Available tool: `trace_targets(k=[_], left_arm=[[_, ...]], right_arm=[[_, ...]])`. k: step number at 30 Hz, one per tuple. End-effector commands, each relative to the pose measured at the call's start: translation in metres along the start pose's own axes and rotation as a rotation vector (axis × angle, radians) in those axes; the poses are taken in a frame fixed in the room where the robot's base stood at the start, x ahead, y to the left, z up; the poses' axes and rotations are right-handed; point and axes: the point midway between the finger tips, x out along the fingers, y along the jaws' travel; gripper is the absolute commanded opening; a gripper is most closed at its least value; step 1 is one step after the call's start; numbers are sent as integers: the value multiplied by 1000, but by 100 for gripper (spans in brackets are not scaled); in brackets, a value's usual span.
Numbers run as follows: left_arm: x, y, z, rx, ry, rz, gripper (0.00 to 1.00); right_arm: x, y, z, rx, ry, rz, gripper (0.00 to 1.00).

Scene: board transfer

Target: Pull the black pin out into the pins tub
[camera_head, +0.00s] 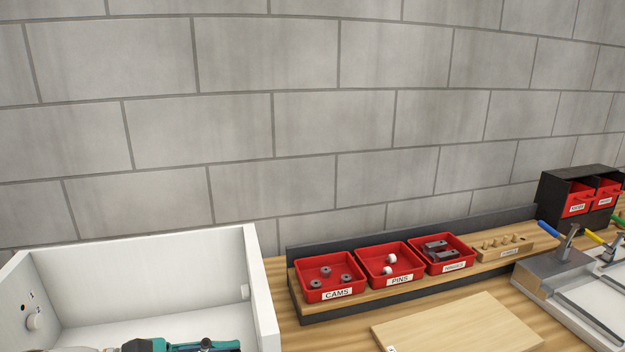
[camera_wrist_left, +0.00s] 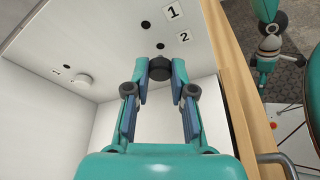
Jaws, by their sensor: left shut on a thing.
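In the left wrist view, my left gripper (camera_wrist_left: 160,75) is shut on a dark round thing, the black pin (camera_wrist_left: 158,64), at the white panel with the labels 1 and 2. I cannot tell whether the pin is still in its hole. In the head view only part of my left gripper (camera_head: 180,345) shows at the bottom edge, over the white box (camera_head: 130,250); its fingertips are not clear there. The red pins tub (camera_head: 408,270) stands on the bench to the right of the box, with white pins in it. My right gripper is not seen.
The cams tub (camera_head: 312,296) and a third red tub (camera_head: 468,255) flank the pins tub on a wooden rack. A pale board (camera_head: 455,325) lies in front. A white knob (camera_wrist_left: 82,79) sits on the box's panel. A metal fixture (camera_head: 560,275) stands at right.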

Motion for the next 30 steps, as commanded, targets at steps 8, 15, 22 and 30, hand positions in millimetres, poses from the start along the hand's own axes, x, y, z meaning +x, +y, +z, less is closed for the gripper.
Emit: trace_targets(k=[8, 15, 22, 30], left_arm=[[-22, 0, -7, -1, 2, 2, 0], [-37, 0, -11, 0, 1, 1, 0], [-39, 0, -12, 0, 0, -1, 0], [-32, 0, -10, 1, -1, -2, 0]], right_arm=[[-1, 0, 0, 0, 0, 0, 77], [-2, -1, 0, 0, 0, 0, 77], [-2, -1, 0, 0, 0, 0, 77], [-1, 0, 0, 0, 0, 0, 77]])
